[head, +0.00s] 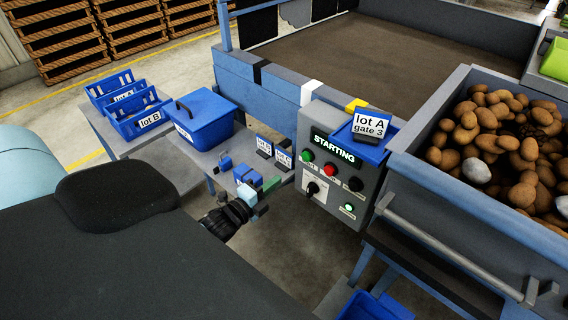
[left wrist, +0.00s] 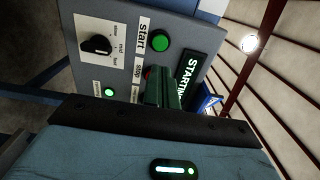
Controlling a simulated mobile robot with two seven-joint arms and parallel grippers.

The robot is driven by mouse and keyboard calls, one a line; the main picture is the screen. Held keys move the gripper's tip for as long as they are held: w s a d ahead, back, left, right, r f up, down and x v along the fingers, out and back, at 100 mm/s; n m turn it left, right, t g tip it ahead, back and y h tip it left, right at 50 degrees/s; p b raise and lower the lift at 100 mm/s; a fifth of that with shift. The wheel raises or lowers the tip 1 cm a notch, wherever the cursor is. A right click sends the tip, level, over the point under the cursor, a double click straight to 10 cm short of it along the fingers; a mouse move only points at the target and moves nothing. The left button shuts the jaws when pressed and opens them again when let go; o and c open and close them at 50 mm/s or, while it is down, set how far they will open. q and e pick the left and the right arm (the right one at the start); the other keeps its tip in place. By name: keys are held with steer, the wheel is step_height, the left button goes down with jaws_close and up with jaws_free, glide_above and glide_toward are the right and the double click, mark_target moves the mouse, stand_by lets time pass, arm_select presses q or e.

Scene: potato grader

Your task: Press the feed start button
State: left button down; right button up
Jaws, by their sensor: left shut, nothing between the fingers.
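The feed start button is a green button (head: 307,155) at the upper left of the grey control box (head: 328,200), under a lit display (head: 335,149) reading "STARTING". In the left wrist view the green button (left wrist: 163,42) sits beside a "start" label (left wrist: 155,18). The red stop button (head: 330,170) is to its right in the head view; in the wrist view my fingers partly hide it. My left gripper (head: 252,200) is shut and empty, left of the box in the head view. Its fingers (left wrist: 163,88) stand in front of the panel, apart from the start button.
The panel also has a black selector knob (head: 312,188), a black knob (head: 355,184) and a lit green lamp (head: 349,208). A potato hopper (head: 420,185) stands right of it. At left, a grey table (head: 165,160) bears blue crates and a lidded blue box (head: 205,125).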

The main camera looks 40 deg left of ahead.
arm_select(q)
steer(key=shift+s+a, duration=0.1)
steer(key=shift+s, duration=1)
arm_select(e)
steer(key=shift+w, duration=0.1)
steer(key=shift+w, duration=0.2)
